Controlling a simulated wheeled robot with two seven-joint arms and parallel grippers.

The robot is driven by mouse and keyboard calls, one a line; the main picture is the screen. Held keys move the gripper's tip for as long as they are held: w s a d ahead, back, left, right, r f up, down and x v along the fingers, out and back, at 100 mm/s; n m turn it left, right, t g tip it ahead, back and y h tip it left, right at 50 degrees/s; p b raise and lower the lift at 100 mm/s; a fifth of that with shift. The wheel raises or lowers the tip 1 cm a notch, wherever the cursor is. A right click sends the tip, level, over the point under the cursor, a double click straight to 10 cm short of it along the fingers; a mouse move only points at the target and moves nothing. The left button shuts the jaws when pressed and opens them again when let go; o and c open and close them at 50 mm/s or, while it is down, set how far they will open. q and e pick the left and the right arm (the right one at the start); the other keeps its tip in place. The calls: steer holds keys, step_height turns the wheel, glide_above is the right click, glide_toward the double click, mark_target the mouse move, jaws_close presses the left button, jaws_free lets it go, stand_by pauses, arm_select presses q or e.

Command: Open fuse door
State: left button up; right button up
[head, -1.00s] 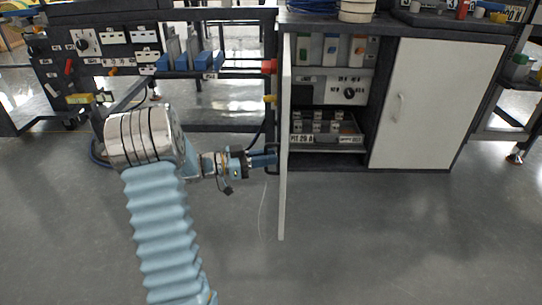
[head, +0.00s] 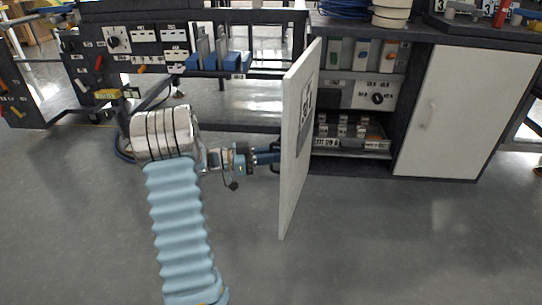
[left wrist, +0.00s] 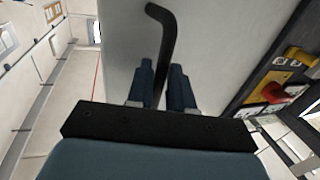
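The white fuse door (head: 297,150) stands open, swung out toward me from the left side of the dark cabinet. Its face with a black-and-white label (head: 307,103) is visible. My left gripper (head: 270,157) is at the door's left side, at the black handle (head: 276,146). In the left wrist view the gripper's two blue fingers (left wrist: 161,82) straddle the black bent handle (left wrist: 168,40), in front of the pale door panel (left wrist: 220,35). They appear shut on it, though the palm hides part of the grip. My right gripper is not in view.
The opened compartment shows colored modules (head: 361,55), a dial panel (head: 378,97) and a lower tray (head: 365,147) with several small parts. A closed white cabinet door (head: 460,115) is at right. A control bench (head: 150,45) stands at left. The grey floor in front is clear.

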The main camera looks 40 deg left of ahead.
arm_select(q)
steer(key=shift+o, duration=0.7)
steer(key=v, duration=1.3)
steer(key=shift+s+a, duration=0.2)
steer(key=shift+a, duration=0.05)
